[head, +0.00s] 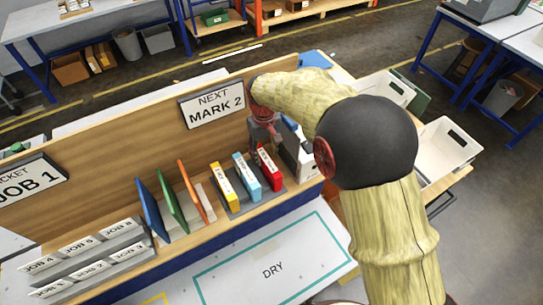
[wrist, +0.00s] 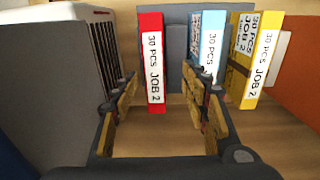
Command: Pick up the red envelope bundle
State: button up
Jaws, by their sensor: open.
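The red envelope bundle (head: 268,168) stands upright in a grey rack in the head view, at the right end of a row of three bundles. In the wrist view the red bundle (wrist: 152,62) shows a white label reading "30 PCS JOB 2". My gripper (wrist: 160,88) is open and empty. Its fingers lie to either side of the red bundle in the wrist view, with gaps on both sides; the bundle appears ahead of the fingertips.
A light-blue bundle (wrist: 211,40) stands beside the red one, partly hidden by my right finger. A yellow bundle (wrist: 260,62) stands farther right. A wooden back board (head: 110,135) carries a "NEXT MARK 2" sign (head: 212,104).

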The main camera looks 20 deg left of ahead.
aim_at(267, 160)
jog(key=shift+w+a+f, duration=0.1)
jog(key=shift+w+f, duration=0.85)
jog(key=shift+w, duration=0.2)
jog(key=shift+s+a+f, duration=0.1)
jog(key=shift+s+f, duration=0.15)
jog(key=shift+s, duration=0.25)
jog(key=shift+s+f, duration=0.2)
jog(key=shift+s, duration=0.3)
jog(key=shift+w+f, duration=0.1)
jog(key=shift+f, duration=0.2)
jog(key=f, duration=0.4)
jog(key=shift+w+d+f, duration=0.1)
jog(key=shift+d+f, duration=0.1)
jog(key=shift+d, duration=0.15)
jog(key=shift+w+f, duration=0.2)
jog(key=shift+s, duration=0.15)
jog(key=shift+c, duration=0.5)
grip_shut()
